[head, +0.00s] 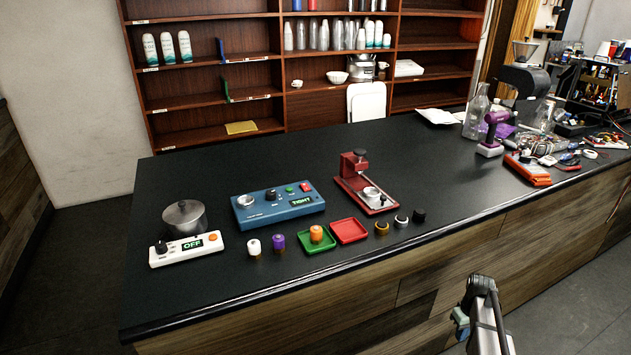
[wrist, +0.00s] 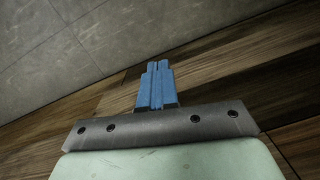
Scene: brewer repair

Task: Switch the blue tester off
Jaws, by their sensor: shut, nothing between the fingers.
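The blue tester (head: 277,205) stands on the black counter, left of the middle in the head view. It has a silver dial at its left, a black knob, a green button and a red button, and a display reading "TIGHT". My gripper (wrist: 156,85) is shut and empty in the wrist view, its blue fingers together. It points at the wood-panelled counter front and the grey floor. In the head view my arm (head: 482,318) shows at the bottom right, in front of the counter and well apart from the tester. The tester is out of the wrist view.
Left of the tester is a white unit (head: 186,249) reading "OFF", with a metal pot (head: 184,217) behind it. In front are small caps, a green tray (head: 330,245) and a red tray (head: 349,230). A red press (head: 366,188) stands right. The counter's front edge lies between.

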